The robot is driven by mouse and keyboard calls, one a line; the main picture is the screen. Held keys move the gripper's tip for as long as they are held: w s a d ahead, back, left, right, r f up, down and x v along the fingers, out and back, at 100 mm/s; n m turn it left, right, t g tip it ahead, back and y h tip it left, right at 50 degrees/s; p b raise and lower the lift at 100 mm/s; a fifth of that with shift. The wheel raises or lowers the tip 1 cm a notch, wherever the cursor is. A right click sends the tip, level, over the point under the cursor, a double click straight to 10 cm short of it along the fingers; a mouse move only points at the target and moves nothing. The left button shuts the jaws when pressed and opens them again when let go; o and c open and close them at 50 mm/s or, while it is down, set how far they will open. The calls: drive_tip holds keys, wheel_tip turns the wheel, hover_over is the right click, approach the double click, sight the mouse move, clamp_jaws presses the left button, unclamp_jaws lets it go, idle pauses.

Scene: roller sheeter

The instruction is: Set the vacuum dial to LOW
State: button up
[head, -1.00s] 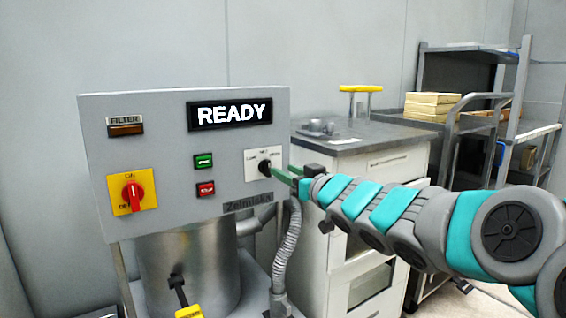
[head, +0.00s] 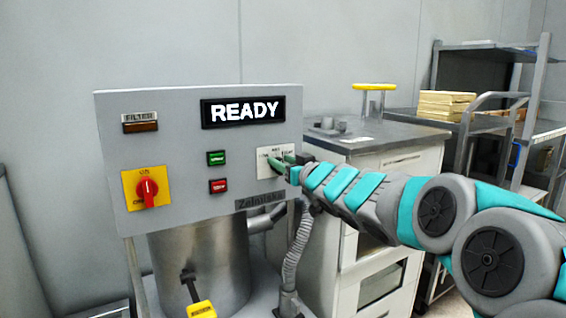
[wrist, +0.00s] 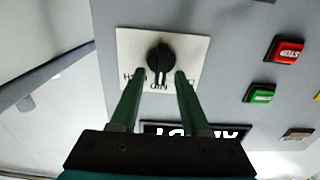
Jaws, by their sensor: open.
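The vacuum dial is a round black knob (wrist: 160,60) on a white label plate (wrist: 128,45) in the wrist view. Its white mark points down in that view, at the MED label. The HIGH label shows at the left; the label at the right is partly hidden by a finger. My gripper (wrist: 160,73) is open, one green finger on each side of the knob's lower part. I cannot tell whether they touch it. In the head view my gripper (head: 275,160) is at the plate (head: 263,165) and hides the knob.
The grey panel (head: 180,105) has a READY display (head: 243,111), a green button (head: 216,158), a red button (head: 218,186) and a red rotary switch (head: 147,189) on yellow. A grey hose (head: 293,250) hangs below. A counter (head: 370,136) and cart (head: 470,118) stand right.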

drive_tip(key=shift+c, duration=0.3)
clamp_jaws()
drive_tip(key=shift+f+n, duration=0.1)
drive_tip(key=shift+n, duration=0.2)
drive_tip(key=n, duration=0.5)
drive_tip(key=a+n+b, duration=0.1)
drive_tip(key=n, duration=0.2)
drive_tip(key=shift+s+f, duration=0.35)
drive_tip(key=shift+n, duration=0.3)
idle(0.3)
